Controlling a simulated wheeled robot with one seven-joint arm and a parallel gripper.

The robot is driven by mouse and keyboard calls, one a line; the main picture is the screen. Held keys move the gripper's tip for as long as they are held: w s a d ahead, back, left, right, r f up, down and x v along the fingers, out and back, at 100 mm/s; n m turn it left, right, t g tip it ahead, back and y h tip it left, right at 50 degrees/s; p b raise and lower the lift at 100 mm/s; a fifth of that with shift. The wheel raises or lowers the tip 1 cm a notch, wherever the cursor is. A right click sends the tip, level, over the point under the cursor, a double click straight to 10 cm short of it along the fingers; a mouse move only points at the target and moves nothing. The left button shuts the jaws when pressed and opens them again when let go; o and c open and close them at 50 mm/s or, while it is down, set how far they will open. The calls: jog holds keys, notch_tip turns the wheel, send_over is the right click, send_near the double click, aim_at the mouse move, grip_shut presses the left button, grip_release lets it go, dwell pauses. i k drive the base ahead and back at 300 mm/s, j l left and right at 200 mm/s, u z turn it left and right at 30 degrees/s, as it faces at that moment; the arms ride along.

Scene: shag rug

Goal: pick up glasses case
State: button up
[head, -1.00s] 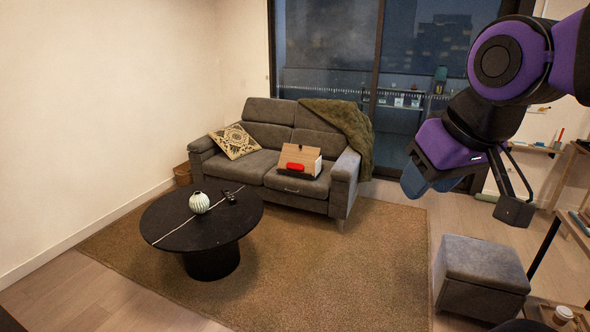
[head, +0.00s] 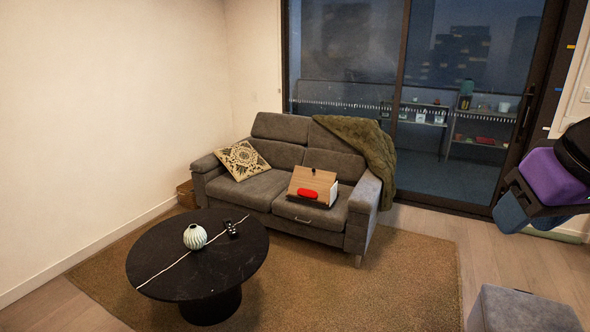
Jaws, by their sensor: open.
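A red, rounded, elongated thing (head: 308,194), which looks like the glasses case, shows at the front of a wooden box on the right seat of the grey sofa (head: 235,191). I cannot tell if it lies in the box or against it.
A round black table (head: 170,277) with a ribbed white vase (head: 195,236) and a small dark object (head: 231,229) stands in front of the sofa. A grey ottoman (head: 525,312) is at bottom right. Open rug (head: 365,285) lies between them. A patterned cushion (head: 242,160) leans on the sofa.

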aim_at(301, 192)
jog(key=i+l+z, duration=0.2)
jog(key=i, duration=1.7)
jog(key=i+l+u, duration=0.1)
jog(key=i+u, duration=0.3)
jog(key=i, duration=0.15)
jog(key=i+l+u, duration=0.25)
jog(key=i+u, duration=0.15)
jog(key=i+l+u, duration=0.4)
jog(key=i, duration=0.2)
jog(key=i+l+u, duration=0.35)
jog(key=l, duration=0.25)
